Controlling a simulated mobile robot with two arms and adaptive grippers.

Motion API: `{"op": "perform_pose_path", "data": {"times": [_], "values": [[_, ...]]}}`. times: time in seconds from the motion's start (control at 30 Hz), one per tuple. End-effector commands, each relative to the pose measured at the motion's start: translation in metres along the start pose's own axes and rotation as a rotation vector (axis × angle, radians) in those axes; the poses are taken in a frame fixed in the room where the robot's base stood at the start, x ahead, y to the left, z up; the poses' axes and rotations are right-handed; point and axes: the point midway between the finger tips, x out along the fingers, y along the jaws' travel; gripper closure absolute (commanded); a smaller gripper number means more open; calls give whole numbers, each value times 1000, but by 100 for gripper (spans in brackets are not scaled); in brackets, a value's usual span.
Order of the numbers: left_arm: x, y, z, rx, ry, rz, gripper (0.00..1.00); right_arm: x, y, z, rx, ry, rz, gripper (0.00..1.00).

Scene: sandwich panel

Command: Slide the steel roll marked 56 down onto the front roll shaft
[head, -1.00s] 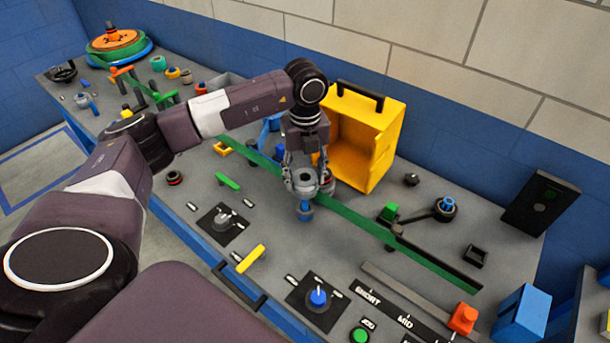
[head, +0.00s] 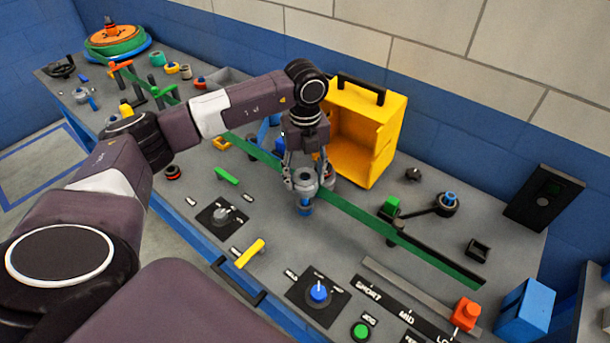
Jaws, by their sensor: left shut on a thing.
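My left gripper (head: 305,180) points down near the middle of the bench and is shut on a grey steel roll (head: 306,178). The roll is at the top of a blue-based shaft (head: 305,208), which shows just below it. I cannot tell how far the roll is around the shaft. The number on the roll is too small to read. The green strip (head: 370,220) runs along the bench just behind the roll. My right gripper is not in view.
A yellow open-fronted box (head: 385,148) stands behind the gripper. A blue knob (head: 319,293), a yellow handle (head: 250,254) and a green button (head: 361,331) sit in front. An orange block (head: 466,312) and a blue box (head: 525,313) are at the right.

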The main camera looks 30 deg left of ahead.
Motion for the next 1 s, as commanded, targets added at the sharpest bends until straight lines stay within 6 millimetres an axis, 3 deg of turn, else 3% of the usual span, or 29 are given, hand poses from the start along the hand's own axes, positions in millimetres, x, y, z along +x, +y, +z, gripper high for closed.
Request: {"op": "perform_pose_path", "data": {"times": [1.0], "values": [[47,-1,0,0,0,-2,87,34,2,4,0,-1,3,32]]}}
